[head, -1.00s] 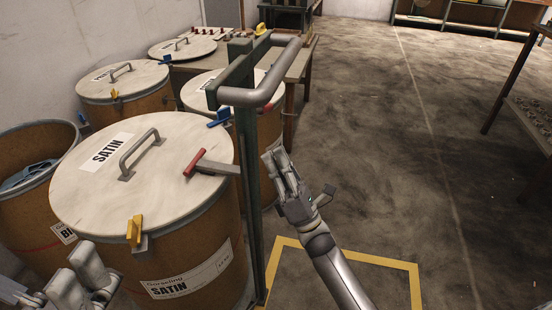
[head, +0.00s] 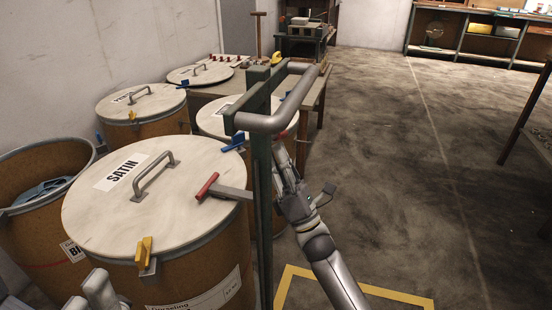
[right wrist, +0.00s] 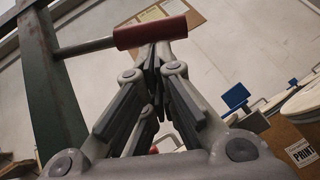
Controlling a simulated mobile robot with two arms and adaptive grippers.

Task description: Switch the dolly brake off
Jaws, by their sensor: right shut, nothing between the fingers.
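A lever with a red grip (head: 208,186) on a grey bar juts left from the dolly's green upright post (head: 262,200), over the edge of the SATIN drum lid. I take it for the brake lever. My right gripper (head: 284,152) is shut and empty, just right of the post. In the right wrist view, its closed fingertips (right wrist: 157,60) lie just below the red grip (right wrist: 150,32) in the picture; whether they touch it I cannot tell. My left gripper (head: 97,290) shows only partly at the lower left edge, its jaw state unclear.
The SATIN drum (head: 150,205) has a lid handle and a yellow clamp (head: 145,250). The dolly's grey push bar (head: 275,115) hangs above my right gripper. More drums and a table stand behind. Open floor with yellow tape (head: 365,287) lies to the right.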

